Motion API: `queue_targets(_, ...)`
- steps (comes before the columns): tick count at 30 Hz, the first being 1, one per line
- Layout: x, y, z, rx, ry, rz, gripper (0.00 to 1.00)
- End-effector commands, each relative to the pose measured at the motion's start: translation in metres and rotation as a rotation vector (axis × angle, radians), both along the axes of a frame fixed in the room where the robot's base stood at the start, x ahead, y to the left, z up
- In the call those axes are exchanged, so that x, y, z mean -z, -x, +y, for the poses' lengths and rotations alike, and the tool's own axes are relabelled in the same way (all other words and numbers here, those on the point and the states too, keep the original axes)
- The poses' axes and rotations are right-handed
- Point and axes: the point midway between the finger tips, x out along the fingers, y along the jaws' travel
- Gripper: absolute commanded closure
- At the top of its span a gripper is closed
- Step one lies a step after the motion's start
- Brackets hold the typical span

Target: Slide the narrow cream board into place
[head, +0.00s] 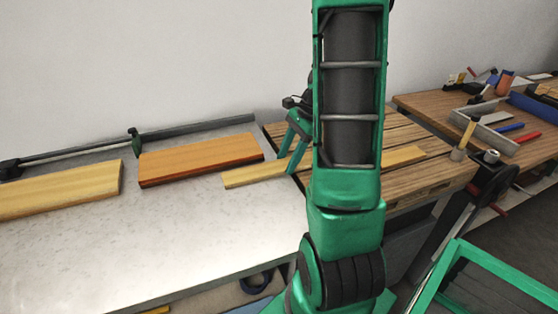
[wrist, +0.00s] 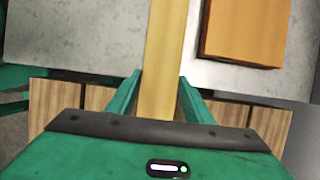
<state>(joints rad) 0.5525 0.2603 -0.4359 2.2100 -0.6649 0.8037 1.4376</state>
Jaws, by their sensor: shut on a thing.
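The narrow cream board (head: 250,174) lies low and flat across the right end of the grey metal table and the slatted wooden table. Its right part (head: 405,155) shows beyond my arm; its middle is hidden. My gripper (head: 293,158) is shut on the board, with a finger on each long side. In the wrist view the board (wrist: 165,40) runs straight up between my fingers (wrist: 160,78). I cannot tell whether the board touches the surface under it.
An orange-brown board (head: 200,158) lies just left of the cream board, with a gap. A wider yellow board (head: 60,190) lies at far left. The grey table's front (head: 150,245) is clear. Tools and a tray (head: 490,125) stand at right.

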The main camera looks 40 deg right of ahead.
Motion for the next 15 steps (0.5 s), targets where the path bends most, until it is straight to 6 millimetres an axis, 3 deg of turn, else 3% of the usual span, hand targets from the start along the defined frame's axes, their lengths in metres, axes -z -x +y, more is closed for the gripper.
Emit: queue_targets(15,0.000,0.014,-0.034,0.002,0.000,0.000,0.82)
